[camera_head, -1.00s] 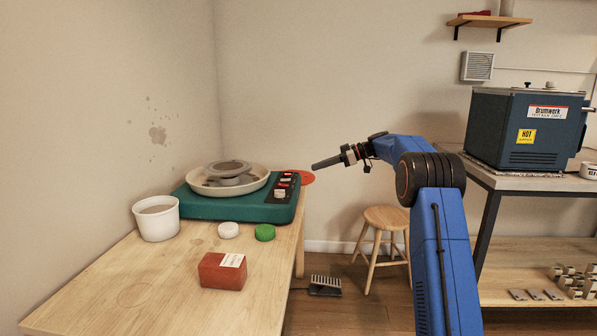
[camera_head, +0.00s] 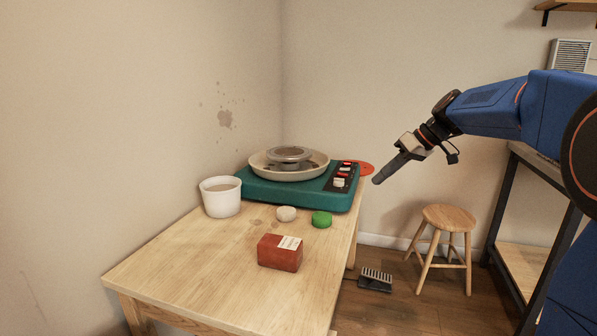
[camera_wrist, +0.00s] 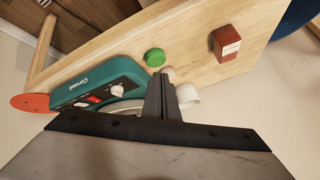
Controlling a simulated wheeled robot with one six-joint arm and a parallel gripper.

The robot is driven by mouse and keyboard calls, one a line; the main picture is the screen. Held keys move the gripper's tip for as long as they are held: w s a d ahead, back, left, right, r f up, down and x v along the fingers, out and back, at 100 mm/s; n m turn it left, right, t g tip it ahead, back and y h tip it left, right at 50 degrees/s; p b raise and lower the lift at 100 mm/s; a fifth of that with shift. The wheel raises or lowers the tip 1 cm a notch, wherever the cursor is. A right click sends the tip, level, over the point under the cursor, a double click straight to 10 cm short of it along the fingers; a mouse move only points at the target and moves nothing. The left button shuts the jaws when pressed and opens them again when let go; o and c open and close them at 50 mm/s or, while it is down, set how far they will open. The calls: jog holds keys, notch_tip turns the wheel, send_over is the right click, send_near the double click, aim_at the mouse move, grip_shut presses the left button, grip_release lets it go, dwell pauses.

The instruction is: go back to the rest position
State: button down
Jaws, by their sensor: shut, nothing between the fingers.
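My gripper (camera_head: 377,181) is shut and empty. In the head view it is in the air to the right of the wooden table (camera_head: 180,270), near the right end of the green pottery wheel (camera_head: 300,192), pointing down and left. In the wrist view my gripper (camera_wrist: 160,78) shows its closed fingers in front of the wheel (camera_wrist: 75,88), hiding part of its pan. My blue arm comes in from the right edge of the head view.
A stool (camera_head: 446,218) and a pedal (camera_head: 375,281) stand on the floor.

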jog(key=s+f+m+h, duration=0.2)
jog(key=s+f, duration=0.1)
jog(key=s, duration=0.9)
jog(key=s+f+m+h, duration=0.2)
jog(key=s+f, duration=0.1)
jog(key=s, duration=0.8)
jog(key=s+d+f+m+h, duration=0.1)
jog(key=s+d+f, duration=0.1)
jog(key=s+f, duration=0.3)
jog(key=s+d+f+m+t+h, duration=0.1)
jog(key=s+f, duration=0.5)
jog(key=s, duration=0.6)
jog(key=shift+s+d+f+m+t+h, duration=0.2)
jog(key=shift+d+f+m+t+h, duration=0.1)
jog(key=shift+d+m+h, duration=0.6)
jog(key=shift+d+r, duration=0.1)
